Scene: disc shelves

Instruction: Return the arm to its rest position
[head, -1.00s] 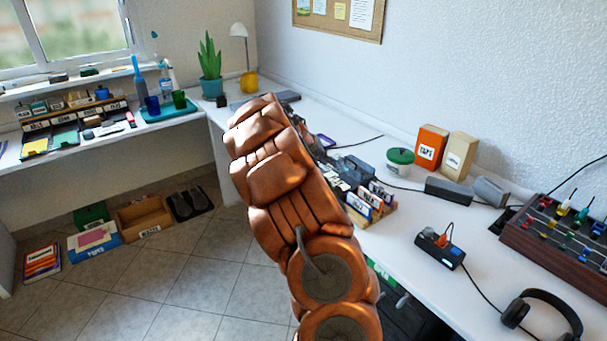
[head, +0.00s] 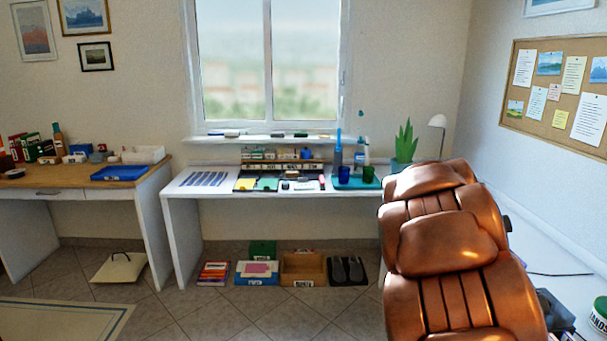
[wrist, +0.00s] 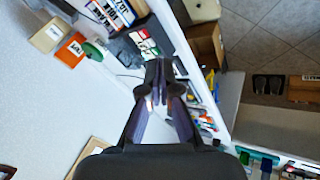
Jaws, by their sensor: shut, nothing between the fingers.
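My gripper (wrist: 158,97) shows in the wrist view, with its dark fingers together and nothing held. It is above the white side desk, whose top lies below and beyond the fingers. My copper-coloured arm fills the right part of the head view. It hides part of the right desk, and my gripper is not visible in that view.
A white desk (head: 190,182) stands under the window with card trays, cups and a blue-green tray (head: 356,184). A wooden-topped desk (head: 75,180) is at the left. Boxes and an open wooden crate (head: 303,263) are on the floor. Tiled floor is clear in front.

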